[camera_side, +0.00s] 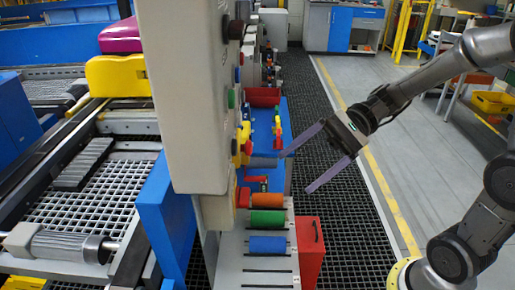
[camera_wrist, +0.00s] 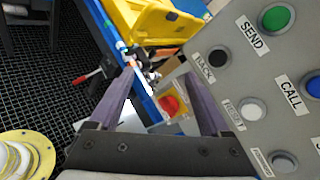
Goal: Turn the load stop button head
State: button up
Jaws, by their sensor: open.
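The button head is a red knob on a yellow plate; in the wrist view this red head (camera_wrist: 169,104) shows between my fingers, beside the lower edge of the grey panel. In the side view a red head (camera_side: 243,197) sticks out from the small yellow-faced box (camera_side: 216,213) below the tall panel; I take it as the same one. My gripper (camera_side: 296,172) is open and empty, to the right of it and apart from it, with its fingers pointing left. The fingers also show in the wrist view (camera_wrist: 160,76). No load stop label is readable.
The grey control panel (camera_side: 188,95) stands close to the left of my fingers; its SEND, CALL, BACK and RESET buttons show in the wrist view. Coloured rollers (camera_side: 267,222) and a red block (camera_side: 309,250) lie below. A yellow bin (camera_wrist: 155,25) is beyond.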

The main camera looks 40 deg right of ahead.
jog(key=w+d+f+m+t+y, duration=0.1)
jog(key=w+d+f+m+t, duration=0.1)
jog(key=w+d+m+t, duration=0.35)
jog(key=m+t+h, duration=0.2)
jog(key=m+t, duration=0.3)
jog(key=m, duration=0.3)
send_near(249, 148)
jog(key=w+d+x, duration=0.1)
jog(key=x, duration=0.7)
jog(key=shift+f, duration=0.5)
jog(key=shift+d, duration=0.1)
